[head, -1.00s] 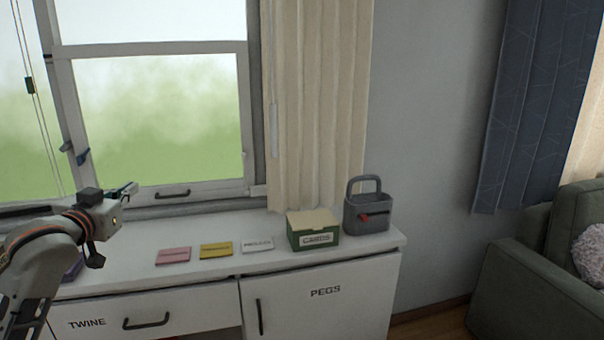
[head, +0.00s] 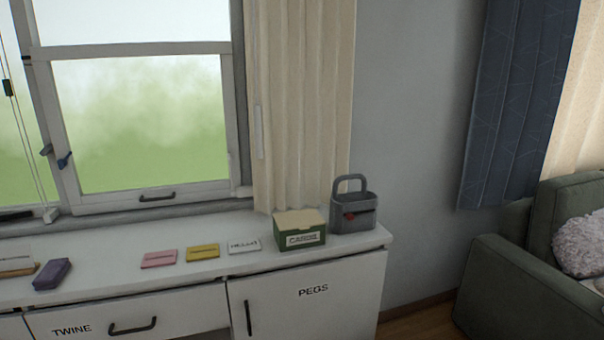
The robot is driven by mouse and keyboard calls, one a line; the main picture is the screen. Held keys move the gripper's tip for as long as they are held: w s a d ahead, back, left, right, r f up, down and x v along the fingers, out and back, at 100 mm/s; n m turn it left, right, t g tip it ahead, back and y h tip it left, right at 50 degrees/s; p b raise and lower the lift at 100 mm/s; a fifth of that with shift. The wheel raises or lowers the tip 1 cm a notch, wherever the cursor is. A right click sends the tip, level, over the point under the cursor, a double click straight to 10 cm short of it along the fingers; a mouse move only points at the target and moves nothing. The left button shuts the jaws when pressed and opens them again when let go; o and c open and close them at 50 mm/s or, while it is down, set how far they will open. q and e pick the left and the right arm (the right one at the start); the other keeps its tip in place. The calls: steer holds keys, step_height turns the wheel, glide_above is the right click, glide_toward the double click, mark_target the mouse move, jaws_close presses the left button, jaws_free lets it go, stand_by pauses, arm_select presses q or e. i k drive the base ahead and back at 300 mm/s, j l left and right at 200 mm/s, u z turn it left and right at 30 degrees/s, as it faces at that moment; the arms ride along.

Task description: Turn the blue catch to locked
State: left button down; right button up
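The blue catch (head: 65,160) is small and sits on the left upright of the window frame, at the left of the head view. It looks tilted, with its upper end to the right. A second, grey-blue fitting (head: 46,150) is just left of it on the neighbouring frame part. The picture is too small to tell whether the catch is locked. Neither of my grippers is in view.
Below the window, a white cabinet top holds a purple case (head: 52,274), pink (head: 158,259), yellow (head: 203,252) and white (head: 244,246) cards, a green box (head: 300,232) and a grey caddy (head: 353,211). A cord (head: 22,130) hangs left of the catch. A green sofa (head: 510,285) stands right.

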mark_target(62, 164)
steer(key=u, duration=1.3)
steer(key=i+j, duration=0.1)
steer(key=i, duration=0.2)
steer(key=i+j+z, duration=0.45)
steer(key=i+z, duration=0.15)
